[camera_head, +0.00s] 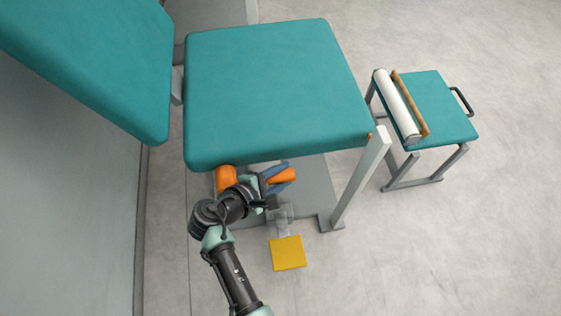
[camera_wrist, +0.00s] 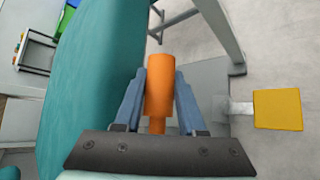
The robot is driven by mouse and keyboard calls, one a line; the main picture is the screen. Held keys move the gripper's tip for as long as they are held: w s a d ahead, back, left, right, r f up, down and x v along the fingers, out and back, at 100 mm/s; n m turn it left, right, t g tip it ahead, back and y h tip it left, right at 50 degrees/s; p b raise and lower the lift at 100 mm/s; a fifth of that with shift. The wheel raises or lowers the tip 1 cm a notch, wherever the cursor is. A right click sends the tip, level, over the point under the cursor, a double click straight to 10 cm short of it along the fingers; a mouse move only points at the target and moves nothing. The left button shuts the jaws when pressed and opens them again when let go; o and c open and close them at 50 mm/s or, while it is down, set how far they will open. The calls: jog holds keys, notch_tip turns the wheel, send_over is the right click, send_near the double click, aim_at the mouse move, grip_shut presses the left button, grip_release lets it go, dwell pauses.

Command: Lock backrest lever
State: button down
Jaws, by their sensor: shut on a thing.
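A treatment chair with a teal seat (camera_head: 270,85) and a teal backrest (camera_head: 95,60) stands in the head view, the backrest raised at a slant on the left. Orange lever handles show under the seat's near edge: one on the left (camera_head: 226,179) and one on the right (camera_head: 283,176). My gripper (camera_head: 272,182) is at the right one. In the wrist view my gripper (camera_wrist: 160,100) has its two blue fingers on both sides of an orange handle (camera_wrist: 160,82), shut on it. The lever's inner end is hidden.
A yellow pedal (camera_head: 288,253) sits low in front of the chair base. A grey chair leg (camera_head: 360,178) stands right of the gripper. A small teal stool (camera_head: 450,125) with a paper roll (camera_head: 397,105) is at the right. The floor in front is clear.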

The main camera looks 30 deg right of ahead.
jog(key=shift+a+f, duration=0.1)
jog(key=shift+f, duration=0.1)
dwell(0.3)
jog(key=shift+c, duration=2.4)
grip_release()
jog(key=shift+r, duration=0.1)
